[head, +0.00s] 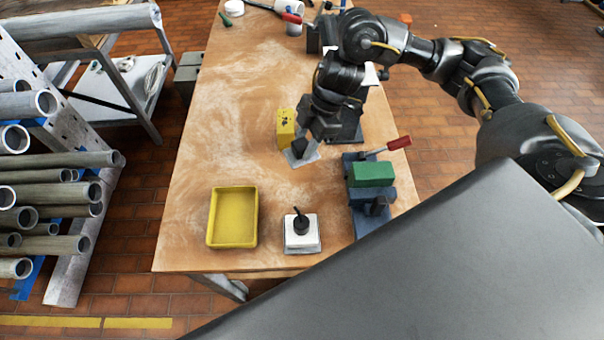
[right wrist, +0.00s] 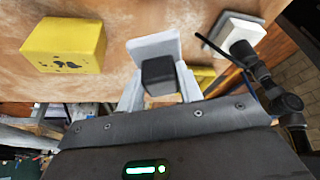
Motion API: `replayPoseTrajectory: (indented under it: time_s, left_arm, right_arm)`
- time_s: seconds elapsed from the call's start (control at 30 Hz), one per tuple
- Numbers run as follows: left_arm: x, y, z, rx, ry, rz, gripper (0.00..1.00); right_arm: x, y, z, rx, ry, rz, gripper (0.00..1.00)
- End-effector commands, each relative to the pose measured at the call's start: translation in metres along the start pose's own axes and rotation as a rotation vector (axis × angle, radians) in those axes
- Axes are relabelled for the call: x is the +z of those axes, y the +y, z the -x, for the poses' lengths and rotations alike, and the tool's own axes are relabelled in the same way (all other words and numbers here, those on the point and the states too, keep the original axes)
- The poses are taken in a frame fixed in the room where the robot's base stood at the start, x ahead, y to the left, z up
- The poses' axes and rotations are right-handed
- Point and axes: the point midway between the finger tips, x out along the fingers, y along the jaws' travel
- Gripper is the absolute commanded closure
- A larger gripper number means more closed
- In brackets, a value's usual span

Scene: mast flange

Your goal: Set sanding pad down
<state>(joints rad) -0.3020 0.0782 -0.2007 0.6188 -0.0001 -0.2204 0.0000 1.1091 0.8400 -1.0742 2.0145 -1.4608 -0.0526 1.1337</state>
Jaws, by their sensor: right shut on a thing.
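My right gripper (head: 300,145) is over the middle of the wooden table, pointing down. It is shut on the sanding pad (head: 303,158), which shows as a pale flat plate with a dark grip block. In the right wrist view the dark block sits between my pale fingers (right wrist: 160,88), with the pale plate of the sanding pad (right wrist: 150,47) beyond it. The pad is low over the table; I cannot tell whether it touches. My left gripper is not in view.
A yellow block (head: 286,128) stands just beside the pad. A yellow tray (head: 232,243) and a white base with a black knob (head: 302,246) are at the near end. A green-and-blue vise (head: 371,174) is to the right. The table's left side (head: 220,130) is clear.

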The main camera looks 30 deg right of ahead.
Motion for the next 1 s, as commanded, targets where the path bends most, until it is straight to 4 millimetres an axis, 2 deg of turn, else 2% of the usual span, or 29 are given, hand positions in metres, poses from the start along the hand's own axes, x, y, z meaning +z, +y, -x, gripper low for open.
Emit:
replayPoseTrajectory:
  time_s: [0.2, 0.3, 0.53, 0.8, 1.0]
  left_arm:
    - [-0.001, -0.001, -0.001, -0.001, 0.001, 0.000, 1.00]
    - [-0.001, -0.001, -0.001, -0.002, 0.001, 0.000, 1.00]
    - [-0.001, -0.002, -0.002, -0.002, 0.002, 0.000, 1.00]
    - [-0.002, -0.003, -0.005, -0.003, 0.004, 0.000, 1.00]
    - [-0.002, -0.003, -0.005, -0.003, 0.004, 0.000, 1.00]
  right_arm:
    - [0.014, -0.002, -0.036, -0.006, 0.001, -0.004, 0.89]
    - [0.019, -0.002, -0.047, -0.004, 0.000, -0.002, 0.89]
    - [0.022, 0.000, -0.055, -0.001, 0.000, 0.000, 0.89]
    - [0.035, -0.001, -0.088, -0.002, 0.001, -0.002, 0.89]
    - [0.037, 0.000, -0.091, 0.000, -0.001, 0.000, 0.89]
